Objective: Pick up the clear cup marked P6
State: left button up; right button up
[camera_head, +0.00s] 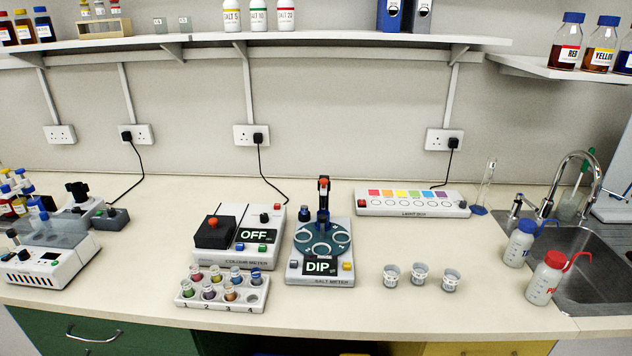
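Three small clear cups with pale printed labels stand upright on the bench, right of the salt meter. One is the left cup (391,275), one the middle cup (419,274), and one the right cup (451,281), slightly nearer the front edge. Their labels are too small to read, so I cannot tell which is marked P6. Neither of my grippers is in view.
The salt meter (320,279) showing DIP and colour meter (204,261) showing OFF stand left of the cups, with a vial rack (224,302) in front. A light box (412,209) lies behind. Wash bottles (545,280) and a sink (595,268) are right.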

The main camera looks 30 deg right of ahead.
aim_at(419, 274)
jog(key=z, duration=1.55)
jog(key=k+l, duration=0.05)
